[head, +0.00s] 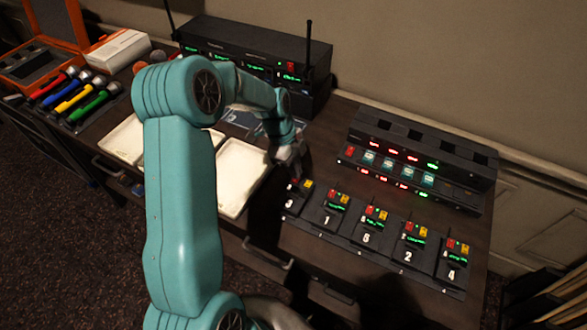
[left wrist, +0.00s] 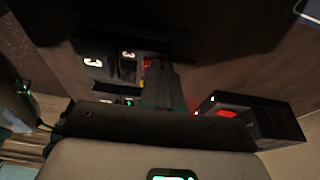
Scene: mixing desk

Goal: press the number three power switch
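A row of dark bodypack units with white numbers stands on a board at the desk's front right. The leftmost unit (head: 300,187) appears to be number three, with a red switch (head: 307,183) and a yellow one (head: 295,185) on top. My left gripper (head: 290,156) is above and just behind this unit, apart from it, pointing down. In the left wrist view its dark fingers (left wrist: 164,85) lie close together and look shut and empty. A red switch (left wrist: 147,62) shows partly behind them, beside a white number 3 (left wrist: 128,83). My right gripper is not in view.
Units 1 (head: 326,216), 2 (head: 408,252) and 4 (head: 452,270) stand to the right. A charger rack (head: 425,150) is behind them. A receiver with antennas (head: 240,45), white trays (head: 243,175) and coloured microphones (head: 75,95) are to the left.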

